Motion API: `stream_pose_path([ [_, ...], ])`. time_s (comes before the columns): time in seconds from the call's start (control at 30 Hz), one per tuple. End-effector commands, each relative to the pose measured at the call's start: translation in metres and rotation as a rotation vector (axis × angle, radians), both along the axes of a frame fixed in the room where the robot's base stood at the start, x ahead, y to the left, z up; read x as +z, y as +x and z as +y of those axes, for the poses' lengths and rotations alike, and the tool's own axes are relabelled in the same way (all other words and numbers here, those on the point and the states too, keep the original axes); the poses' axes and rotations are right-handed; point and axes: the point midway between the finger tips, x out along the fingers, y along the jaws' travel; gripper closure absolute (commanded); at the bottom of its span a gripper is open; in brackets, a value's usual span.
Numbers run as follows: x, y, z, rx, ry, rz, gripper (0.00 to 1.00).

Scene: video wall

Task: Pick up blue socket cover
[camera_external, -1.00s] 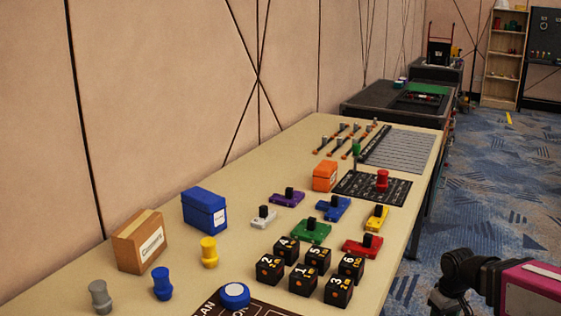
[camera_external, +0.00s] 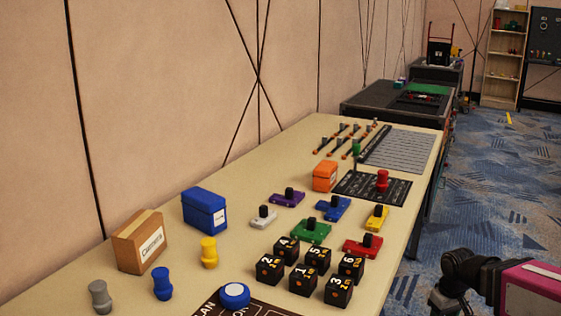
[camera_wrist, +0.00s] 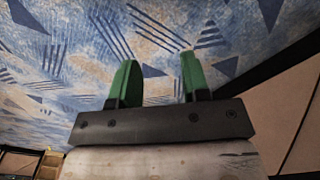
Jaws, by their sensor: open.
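A flat blue piece with a black knob (camera_external: 333,209), which looks like the blue socket cover, lies on the table among similar coloured pieces. It is not seen in the wrist view. My gripper (camera_wrist: 157,78) shows in the wrist view with two green fingers apart and nothing between them. Behind the fingers is only blue patterned carpet. In the external view part of my arm shows at the lower right, beside the table and away from the blue piece. My fingertips cannot be made out there.
Around the blue piece lie a purple piece (camera_external: 287,199), a green piece (camera_external: 312,232), a yellow piece (camera_external: 376,220) and a red piece (camera_external: 360,249). Several black numbered cubes (camera_external: 303,280) stand in front. An orange box (camera_external: 325,177) stands behind. The wall borders the table's left side.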

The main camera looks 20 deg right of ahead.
Motion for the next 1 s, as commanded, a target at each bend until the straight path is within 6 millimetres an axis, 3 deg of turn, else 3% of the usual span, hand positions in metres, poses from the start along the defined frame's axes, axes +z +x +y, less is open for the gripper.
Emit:
stream_pose_path([
  [0.03,0.000,0.000,0.000,0.000,0.000,0.000,0.44],
  [0.07,0.000,0.000,0.000,0.000,0.000,0.000,0.35],
  [0.1,0.000,0.000,0.000,0.000,0.000,0.000,0.32],
  [0.33,0.000,0.001,0.000,-0.003,0.001,-0.002,0.32],
  [0.43,0.001,0.017,-0.004,-0.048,0.025,-0.035,0.32],
  [0.57,0.011,0.076,-0.020,-0.228,0.120,-0.164,0.32],
  [0.7,0.042,0.165,-0.064,-0.545,0.293,-0.373,0.32],
  [0.8,0.069,0.215,-0.100,-0.751,0.414,-0.499,0.32],
  [1.0,0.112,0.270,-0.159,-1.021,0.588,-0.660,0.32],
])
